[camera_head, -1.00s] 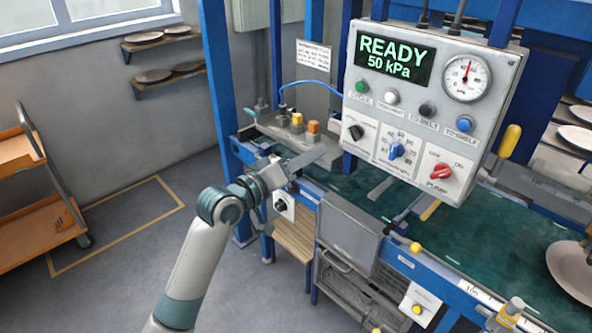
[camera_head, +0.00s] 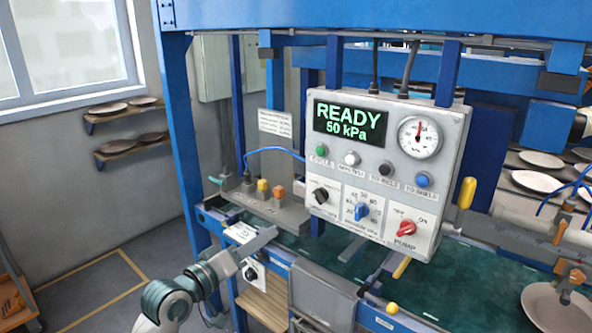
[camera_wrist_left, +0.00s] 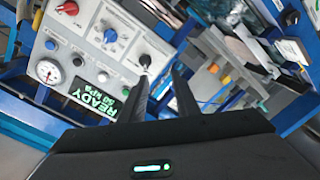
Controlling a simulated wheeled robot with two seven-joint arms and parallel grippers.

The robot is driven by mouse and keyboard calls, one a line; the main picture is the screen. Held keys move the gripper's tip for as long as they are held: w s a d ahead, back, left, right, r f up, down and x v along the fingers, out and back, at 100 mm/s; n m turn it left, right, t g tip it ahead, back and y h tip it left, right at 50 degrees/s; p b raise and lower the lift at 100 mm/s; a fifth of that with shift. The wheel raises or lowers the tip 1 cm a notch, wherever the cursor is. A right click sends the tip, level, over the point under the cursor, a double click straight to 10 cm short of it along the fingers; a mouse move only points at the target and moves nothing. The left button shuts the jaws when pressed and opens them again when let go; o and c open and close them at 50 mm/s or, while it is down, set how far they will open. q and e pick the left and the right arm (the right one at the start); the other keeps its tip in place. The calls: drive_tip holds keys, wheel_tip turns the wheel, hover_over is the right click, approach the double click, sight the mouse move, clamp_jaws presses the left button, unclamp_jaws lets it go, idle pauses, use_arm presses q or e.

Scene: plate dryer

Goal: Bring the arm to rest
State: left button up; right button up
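My left arm (camera_head: 165,300) comes in from the bottom left in the head view. Its gripper (camera_head: 262,241) is in front of the machine's left end, left of and below the grey control panel (camera_head: 452,140). In the left wrist view the two dark fingers (camera_wrist_left: 163,92) stand apart with nothing between them, so the gripper is open and empty. The panel, seen turned in that view (camera_wrist_left: 85,45), reads READY 50 kPa. My right gripper is not in view.
The blue machine frame (camera_head: 180,130) and green belt (camera_head: 460,275) lie around and beyond the gripper. Wall shelves (camera_head: 125,150) hold plates at left. An orange cart (camera_head: 12,300) stands at the left edge; floor beside it is clear.

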use_arm(q)
drive_tip(key=s+a+f+n+g+y+b, duration=0.1)
drive_tip(key=a+f+g+y, duration=0.2)
drive_tip(key=f, duration=1.6)
drive_tip(key=s+a+f+y, duration=0.1)
drive_tip(key=a+f+y, duration=0.25)
drive_tip(key=f, duration=1.65)
drive_tip(key=s+a+f+g, duration=0.25)
drive_tip(key=s+f, duration=0.45)
drive_tip(key=f, duration=0.6)
drive_tip(key=s+a+f+m+g+y+b, duration=0.1)
drive_tip(key=s+a+f+g, duration=0.1)
drive_tip(key=s+f, duration=0.95)
drive_tip(key=s+a+f+m+g+y, duration=0.2)
drive_tip(key=s+f, duration=0.8)
drive_tip(key=s, duration=0.2)
drive_tip(key=s+f+m+g, duration=0.1)
drive_tip(key=s+f, duration=0.3)
drive_tip(key=s, duration=1)
drive_tip(key=s+a+f+m+g, duration=0.1)
drive_tip(key=s+f+g, duration=0.2)
drive_tip(key=s, duration=1.1)
drive_tip(key=shift+s+f+m+b, duration=0.3)
drive_tip(key=shift+f+m+b, duration=0.15)
drive_tip(key=shift+f, duration=0.4)
